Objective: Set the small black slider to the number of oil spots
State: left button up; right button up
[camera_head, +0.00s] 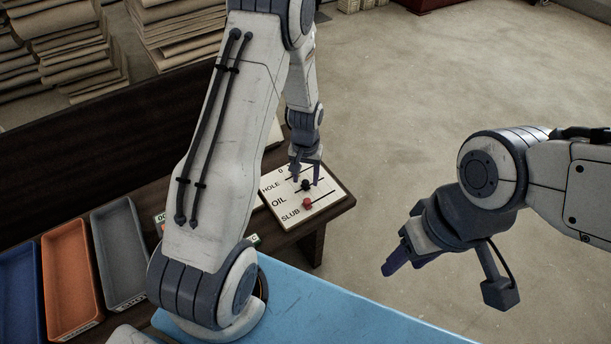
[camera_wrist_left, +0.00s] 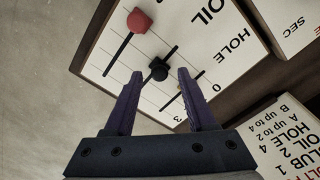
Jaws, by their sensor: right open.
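The white slider board (camera_head: 325,194) lies on the dark bench, with rows lettered HOLE, OIL and SLUB. The small black slider (camera_head: 305,186) is on the OIL row; it also shows in the left wrist view (camera_wrist_left: 159,70). The red slider (camera_head: 307,203) is on the SLUB row. My left gripper (camera_head: 306,170) is over the board. In the left wrist view its purple fingers are apart, with the black slider between the tips and gaps showing at both sides. My right gripper (camera_head: 396,261) is open and empty, away from the board. No oil spots are discernible.
A light blue surface (camera_head: 340,308) lies at the bottom. Blue (camera_head: 18,290), orange (camera_head: 70,277) and grey (camera_head: 119,252) trays stand at the left. A printed card (camera_wrist_left: 288,138) is beside the board. My left arm hides part of the bench. Stacked cloth (camera_head: 165,28) is behind.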

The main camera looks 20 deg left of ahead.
aim_at(306, 181)
pick_arm(q)
notch_tip(306, 181, up, 10)
jog(key=p, duration=0.2)
jog(key=shift+r+p, duration=0.25)
jog(key=shift+p, duration=0.15)
jog(key=shift+d, duration=0.1)
jog(key=s+d+r+m, duration=0.6)
jog(key=s+d+r, duration=0.7)
jog(key=s+d, duration=0.15)
jog(key=s+d+r+m+h, duration=0.1)
jog(key=s+m, duration=0.1)
jog(key=s, duration=0.3)
jog(key=s+d+r+m, duration=0.2)
jog(key=s, duration=0.3)
notch_tip(306, 181, up, 22)
jog(key=p, duration=2.2)
jog(key=shift+a+f, duration=0.2)
